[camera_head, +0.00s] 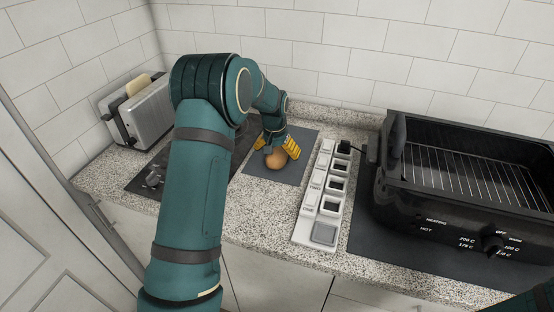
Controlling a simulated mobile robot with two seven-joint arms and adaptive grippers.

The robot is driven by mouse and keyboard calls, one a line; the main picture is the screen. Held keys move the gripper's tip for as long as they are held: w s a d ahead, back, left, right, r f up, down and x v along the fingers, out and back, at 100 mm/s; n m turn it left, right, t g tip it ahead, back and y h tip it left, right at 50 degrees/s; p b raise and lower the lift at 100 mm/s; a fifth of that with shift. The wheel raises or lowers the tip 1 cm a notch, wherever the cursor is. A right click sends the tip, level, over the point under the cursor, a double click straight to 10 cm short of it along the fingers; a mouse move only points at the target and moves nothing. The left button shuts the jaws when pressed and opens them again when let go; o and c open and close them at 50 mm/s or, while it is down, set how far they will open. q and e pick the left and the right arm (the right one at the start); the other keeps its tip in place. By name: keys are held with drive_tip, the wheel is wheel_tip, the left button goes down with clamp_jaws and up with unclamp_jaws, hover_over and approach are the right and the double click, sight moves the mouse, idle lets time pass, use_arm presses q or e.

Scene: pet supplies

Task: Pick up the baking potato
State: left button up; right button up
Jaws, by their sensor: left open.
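The baking potato (276,159) is a round brown thing on a dark grey mat (268,178) on the counter. My left gripper (276,149) has yellow fingers and is open, pointing down at the potato. One finger is at the potato's left and the other is at its upper right. I cannot tell whether the fingers touch it. A small edge of my right arm (543,299) shows at the lower right corner; its gripper is out of view.
A toaster with bread (148,113) stands at the left, by a dark cooktop (140,184) partly hidden by my left arm. A white power strip (309,204) lies right of the mat. A black roaster oven (393,199) with a rack fills the right. Tiled wall stands behind.

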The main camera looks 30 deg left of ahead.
use_arm(q)
wheel_tip(320, 180, down, 2)
drive_tip(key=shift+w, duration=0.15)
drive_tip(key=c, duration=1.3)
drive_tip(key=shift+r, duration=0.1)
drive_tip(key=shift+c, duration=0.2)
